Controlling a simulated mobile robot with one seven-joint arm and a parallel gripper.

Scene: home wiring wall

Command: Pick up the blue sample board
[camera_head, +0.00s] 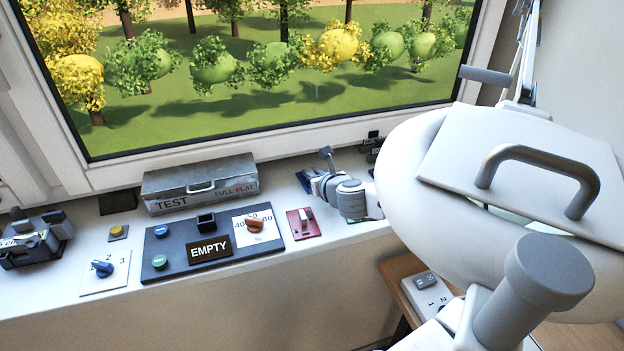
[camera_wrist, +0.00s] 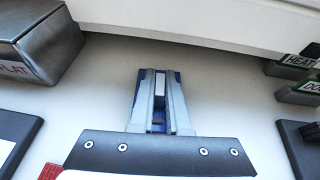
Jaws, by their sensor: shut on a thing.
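The blue sample board (camera_head: 305,184) is at my gripper's tip on the windowsill, right of the grey TEST box. Most of it is covered by my gripper (camera_head: 314,180). In the wrist view, narrow blue edges of the board (camera_wrist: 139,88) show beside and between the grey fingers of my gripper (camera_wrist: 159,95). A small pale block (camera_wrist: 160,83) shows between the fingers. The fingers are shut on the board. I cannot tell whether the board touches the sill or is slightly above it.
The TEST box (camera_head: 200,184) stands left of my gripper. A dark panel with an EMPTY label (camera_head: 210,249) and a red switch plate (camera_head: 303,224) lie in front. Small dark labelled blocks (camera_wrist: 296,68) stand to the right. The window frame (camera_head: 240,142) rises behind.

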